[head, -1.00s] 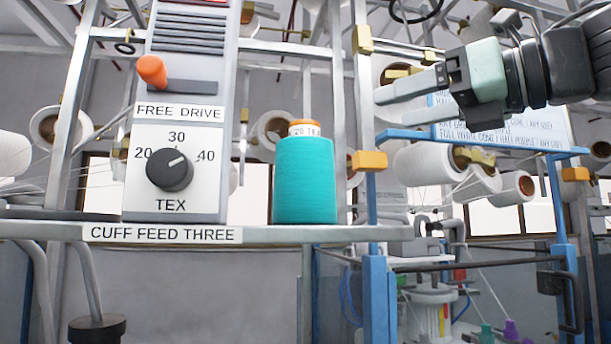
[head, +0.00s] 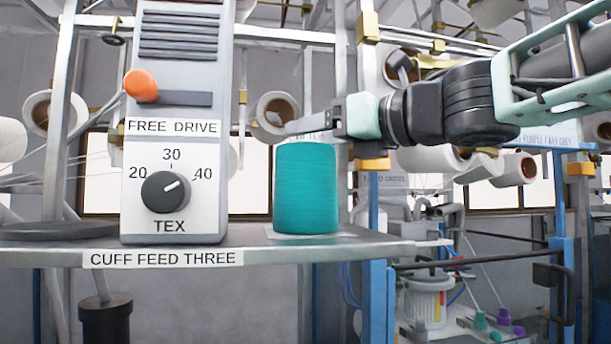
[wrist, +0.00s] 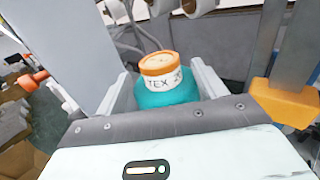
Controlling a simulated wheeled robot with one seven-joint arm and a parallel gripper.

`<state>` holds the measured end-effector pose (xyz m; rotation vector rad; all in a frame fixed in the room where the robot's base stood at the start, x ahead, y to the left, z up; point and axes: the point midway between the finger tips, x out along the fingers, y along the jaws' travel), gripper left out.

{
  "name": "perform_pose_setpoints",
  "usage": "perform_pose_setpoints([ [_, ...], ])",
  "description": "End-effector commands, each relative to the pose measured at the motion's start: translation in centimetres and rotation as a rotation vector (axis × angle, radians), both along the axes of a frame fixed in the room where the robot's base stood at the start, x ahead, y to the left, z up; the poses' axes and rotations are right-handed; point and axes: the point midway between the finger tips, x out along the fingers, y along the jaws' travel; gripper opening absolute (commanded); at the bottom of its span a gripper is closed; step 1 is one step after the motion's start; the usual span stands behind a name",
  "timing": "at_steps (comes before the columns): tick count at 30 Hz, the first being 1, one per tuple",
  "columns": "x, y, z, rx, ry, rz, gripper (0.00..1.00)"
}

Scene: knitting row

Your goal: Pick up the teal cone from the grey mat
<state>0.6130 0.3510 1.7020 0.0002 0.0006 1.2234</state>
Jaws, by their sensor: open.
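The teal cone (head: 306,190) stands upright on the grey mat (head: 345,235) on the shelf, just right of the dial panel. Little of the mat shows around its base. My gripper (head: 300,131) comes in from the right, level with the cone's top, and its fingers cover most of the label there. In the wrist view the cone's orange cap and its "TEX" label (wrist: 160,70) show between the two open fingers. The fingers lie on either side of it. I cannot tell whether either finger touches the cone.
The panel (head: 172,120) with an orange lever (head: 141,85) and a TEX dial (head: 166,192) stands close left of the cone. The shelf (head: 300,250) is labelled CUFF FEED THREE. A metal upright with a yellow block (head: 372,164) rises on the right.

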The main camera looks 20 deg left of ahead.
Motion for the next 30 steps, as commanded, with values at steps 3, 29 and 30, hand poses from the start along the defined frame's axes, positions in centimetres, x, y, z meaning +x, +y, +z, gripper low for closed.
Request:
perform_pose_setpoints([
  [3, 0.6, 1.6, 0.6, -0.002, 0.0, 0.001, 0.7],
  [29, 1.1, 2.8, 0.3, 0.002, -0.002, -0.001, 0.0],
  [30, 1.1, 2.8, 0.5, 0.002, -0.002, -0.001, 0.0],
])
